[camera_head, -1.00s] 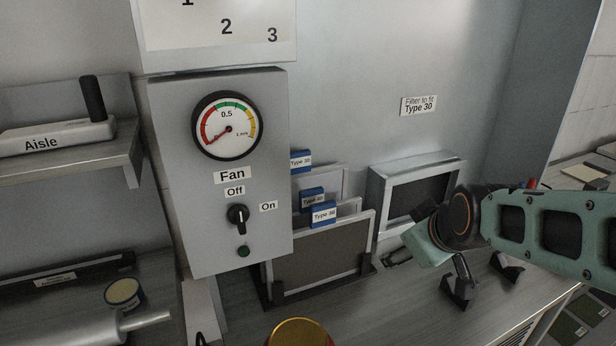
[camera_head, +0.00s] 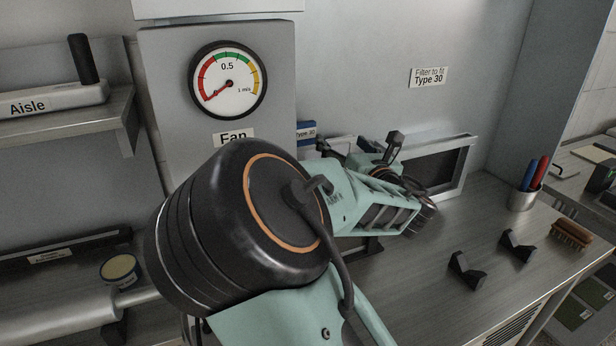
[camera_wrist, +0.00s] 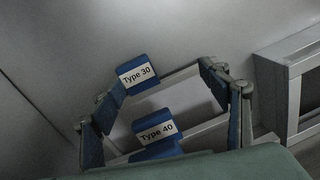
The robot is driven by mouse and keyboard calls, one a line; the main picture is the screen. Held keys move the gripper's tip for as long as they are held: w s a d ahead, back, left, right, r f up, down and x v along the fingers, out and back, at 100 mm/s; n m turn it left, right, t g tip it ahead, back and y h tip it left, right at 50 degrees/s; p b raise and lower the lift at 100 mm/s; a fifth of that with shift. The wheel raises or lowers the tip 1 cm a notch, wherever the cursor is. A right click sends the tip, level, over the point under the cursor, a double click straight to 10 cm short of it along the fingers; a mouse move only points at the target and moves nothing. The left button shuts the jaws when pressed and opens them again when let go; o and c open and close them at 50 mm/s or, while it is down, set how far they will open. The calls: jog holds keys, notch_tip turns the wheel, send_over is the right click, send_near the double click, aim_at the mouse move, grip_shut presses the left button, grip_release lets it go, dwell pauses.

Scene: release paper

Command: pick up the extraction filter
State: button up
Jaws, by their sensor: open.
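In the wrist view, a filter with a blue tag reading Type 30 (camera_wrist: 138,75) stands at the back. A second filter with a blue tag reading Type 40 (camera_wrist: 157,131) stands nearer the camera. My gripper (camera_wrist: 162,82) is open, with one finger on each side of these tags. I cannot tell whether the fingers touch anything. In the head view, one blue Type 30 tag (camera_head: 306,128) shows at the back of the rack. My arm hides most of the rack and the other filters there.
A grey frame (camera_head: 455,168) stands against the wall right of the rack, below a label (camera_head: 428,77) reading "Filter to fit Type 30". Black holders (camera_head: 466,270) sit on the bench. A pen cup (camera_head: 523,198) and brush (camera_head: 571,235) are at right. The fan box (camera_head: 170,110) stands left.

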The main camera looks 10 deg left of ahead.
aim_at(305, 126)
jog(key=shift+w+a+r+n+g+y+p, duration=0.2)
jog(key=shift+w+a+n+p, duration=0.25)
jog(key=shift+w+a, duration=1)
jog(key=shift+w+a+f+n+g+y+p, duration=0.1)
jog(key=shift+w+a+n+y+p, duration=0.55)
jog(key=shift+a, duration=1.4)
jog(key=shift+w+a+r+n+g+h+p, duration=0.15)
jog(key=shift+w+a+n, duration=0.25)
jog(key=shift+w+a, duration=1.15)
jog(key=shift+s+a+f, duration=0.1)
jog(key=shift+s+a, duration=0.1)
jog(key=shift+s, duration=0.1)
grip_shut()
